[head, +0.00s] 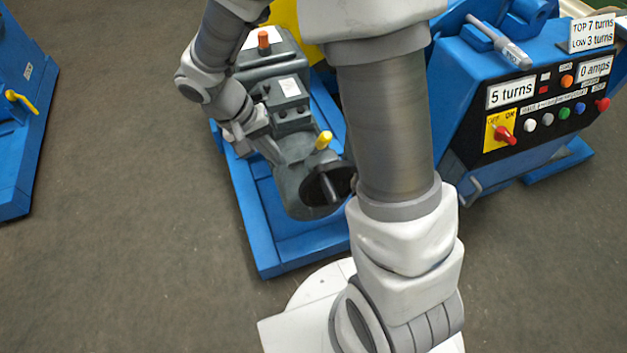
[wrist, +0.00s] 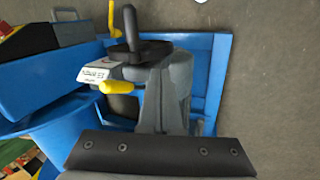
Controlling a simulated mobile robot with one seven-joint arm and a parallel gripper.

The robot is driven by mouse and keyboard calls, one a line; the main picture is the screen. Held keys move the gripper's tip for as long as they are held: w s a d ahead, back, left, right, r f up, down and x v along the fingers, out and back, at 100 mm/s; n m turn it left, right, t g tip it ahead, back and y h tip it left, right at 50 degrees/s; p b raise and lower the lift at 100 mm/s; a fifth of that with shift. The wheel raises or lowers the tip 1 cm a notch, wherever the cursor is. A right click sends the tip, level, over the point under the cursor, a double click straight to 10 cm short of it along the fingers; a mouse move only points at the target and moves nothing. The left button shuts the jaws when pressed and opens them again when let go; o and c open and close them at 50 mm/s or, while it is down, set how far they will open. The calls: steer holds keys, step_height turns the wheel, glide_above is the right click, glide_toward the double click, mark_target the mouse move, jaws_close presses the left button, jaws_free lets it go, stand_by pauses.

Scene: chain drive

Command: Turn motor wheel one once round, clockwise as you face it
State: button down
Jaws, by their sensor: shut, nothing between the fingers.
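A black handwheel (head: 328,187) with a crank handle sits on the near end of a grey motor housing (head: 300,190). It also shows at the top of the wrist view (wrist: 128,48). A yellow lever (head: 323,141) sticks out of the housing beside the wheel and shows in the wrist view (wrist: 122,87). My gripper (head: 272,153) is shut and empty, at the left side of the housing and apart from the wheel. Its fingertips are hard to make out. The label (wrist: 92,73) by the wheel is too blurred to read.
A blue control box (head: 465,95) at right shows "5 turns" (head: 511,92) and "0 amps" (head: 596,68), with a red switch (head: 503,134). A sign (head: 592,32) reads "TOP 7 turns, LOW 3 turns". My arm covers the centre.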

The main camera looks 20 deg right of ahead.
mark_target(311, 177)
steer(key=shift+n+t+h, duration=0.3)
steer(key=shift+n+h, duration=0.1)
steer(key=shift+n, duration=0.5)
steer(key=b+x, duration=0.1)
steer(key=x, duration=0.2)
steer(key=a+b+x, duration=0.1)
steer(key=b+x, duration=0.1)
steer(key=x, duration=0.1)
steer(key=a+f+b+x, duration=0.1)
steer(key=b+x, duration=0.1)
steer(key=x, duration=0.2)
steer(key=shift+s+r, duration=0.1)
steer(key=shift+s, duration=0.05)
steer(key=shift+d+r, duration=0.3)
steer(key=shift+d, duration=0.3)
steer(key=shift+d+r, duration=0.3)
steer(key=shift+d, duration=0.3)
steer(key=shift+d+r, duration=0.15)
steer(key=shift+d, duration=0.5)
